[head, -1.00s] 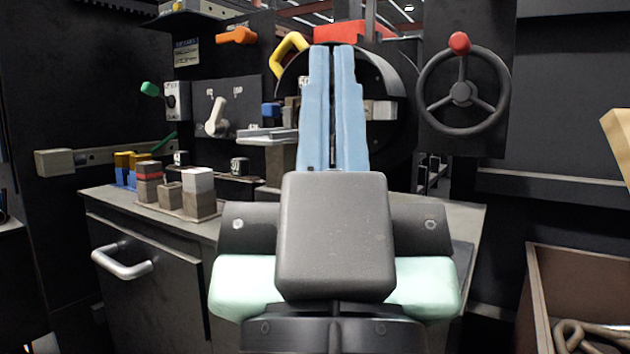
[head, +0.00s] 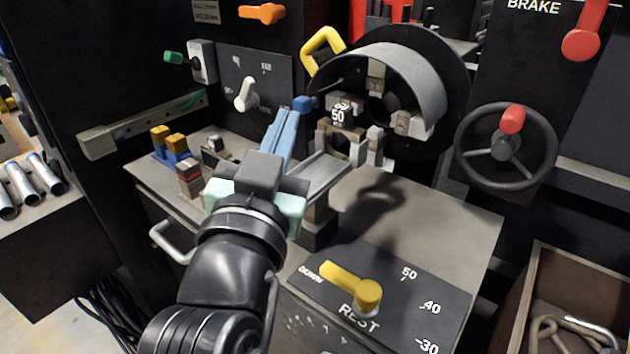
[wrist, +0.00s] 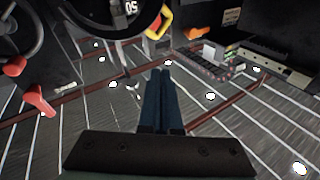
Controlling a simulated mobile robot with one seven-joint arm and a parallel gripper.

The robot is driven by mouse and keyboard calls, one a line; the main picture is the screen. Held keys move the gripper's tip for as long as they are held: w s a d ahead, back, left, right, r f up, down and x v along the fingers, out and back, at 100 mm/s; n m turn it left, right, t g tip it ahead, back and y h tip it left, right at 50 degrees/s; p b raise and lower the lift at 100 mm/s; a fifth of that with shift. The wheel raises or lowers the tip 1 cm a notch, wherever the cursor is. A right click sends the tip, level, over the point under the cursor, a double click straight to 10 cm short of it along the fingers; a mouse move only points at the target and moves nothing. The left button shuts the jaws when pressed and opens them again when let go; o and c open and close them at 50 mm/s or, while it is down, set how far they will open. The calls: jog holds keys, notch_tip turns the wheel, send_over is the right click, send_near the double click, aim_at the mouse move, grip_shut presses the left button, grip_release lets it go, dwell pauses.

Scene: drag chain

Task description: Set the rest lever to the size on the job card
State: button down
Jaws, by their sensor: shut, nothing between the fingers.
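The yellow rest lever (head: 345,282) lies on a dark plate (head: 440,290) marked REST, at the lower middle of the head view. Its bar points left to the word DOWN, and the marks 50, 40 and 30 run down the plate's right side. My gripper (head: 287,115) has blue fingers, closed together and empty. It points toward the machine, above and left of the lever and apart from it. The fingers also show in the wrist view (wrist: 163,78). A label marked 50 (head: 338,116) is at the round chuck; I cannot tell a job card for certain.
A handwheel with a red knob (head: 505,145) and a red brake lever (head: 585,30) are at right. A grey-white selector lever (head: 245,95) and yellow handle (head: 322,48) are behind. Blocks (head: 175,150) stand at left. The bench top right of my arm is largely clear.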

notch_tip(320, 180, down, 8)
jog(key=a+r+g+h+p, duration=0.1)
jog(key=a+g, duration=0.2)
jog(key=m+g+h+p, duration=0.2)
jog(key=m+h+p, duration=0.2)
jog(key=h+p, duration=0.25)
send_near(332, 281)
jog(key=shift+h, duration=0.35)
jog(key=x, duration=0.6)
jog(key=shift+w+d, duration=0.15)
jog(key=shift+w, duration=0.25)
jog(key=shift+f+b, duration=0.1)
jog(key=shift+b, duration=0.25)
jog(key=shift+w+g+h+b, duration=0.2)
jog(key=shift+g+h+b, duration=0.2)
jog(key=shift+b, duration=0.15)
jog(key=shift+w+m+b, duration=0.1)
jog(key=shift+m+b, duration=0.2)
jog(key=shift+b, duration=0.15)
